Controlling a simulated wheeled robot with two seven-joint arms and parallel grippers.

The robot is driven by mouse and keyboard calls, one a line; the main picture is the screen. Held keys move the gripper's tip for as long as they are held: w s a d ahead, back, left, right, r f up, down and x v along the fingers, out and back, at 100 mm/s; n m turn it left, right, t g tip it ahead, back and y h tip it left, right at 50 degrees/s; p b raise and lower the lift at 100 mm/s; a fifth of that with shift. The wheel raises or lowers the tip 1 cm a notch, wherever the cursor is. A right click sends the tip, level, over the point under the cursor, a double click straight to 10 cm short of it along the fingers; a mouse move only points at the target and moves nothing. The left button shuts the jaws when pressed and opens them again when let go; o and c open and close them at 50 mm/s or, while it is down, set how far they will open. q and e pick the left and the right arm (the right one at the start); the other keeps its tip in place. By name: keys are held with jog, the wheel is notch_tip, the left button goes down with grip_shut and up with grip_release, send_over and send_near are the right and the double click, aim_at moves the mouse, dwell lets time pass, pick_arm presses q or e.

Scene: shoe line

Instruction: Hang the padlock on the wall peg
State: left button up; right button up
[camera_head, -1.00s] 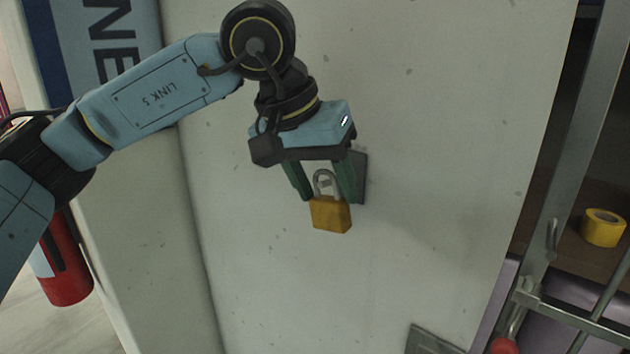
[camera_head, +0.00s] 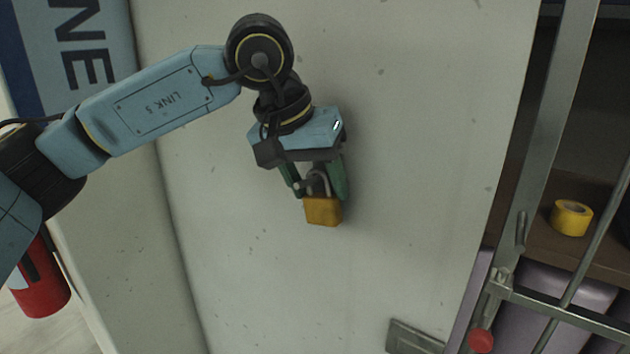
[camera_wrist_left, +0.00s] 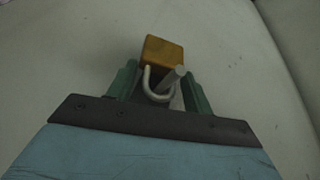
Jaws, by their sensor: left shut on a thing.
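The brass padlock (camera_head: 322,211) with a grey shackle hangs body down in front of the pale wall. My left gripper (camera_head: 318,186) is shut on it, with the green fingers on either side of the shackle. In the left wrist view, the padlock (camera_wrist_left: 163,54) and its shackle lie between the fingers. The grey wall peg (camera_wrist_left: 172,80) crosses the shackle's opening there and seems to run through the loop, though the depth is hard to judge. The peg also shows in the head view (camera_head: 302,186). Its mount is hidden behind the gripper. My right gripper is out of view.
A metal barred rack (camera_head: 545,150) stands at right, with a yellow tape roll (camera_head: 571,217) on its shelf. A red fire extinguisher (camera_head: 42,285) is at lower left. A grey metal plate (camera_head: 414,338) is low on the wall. The wall around the padlock is clear.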

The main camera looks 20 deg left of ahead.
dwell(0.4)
pick_arm(q)
jog(key=o, duration=1.2)
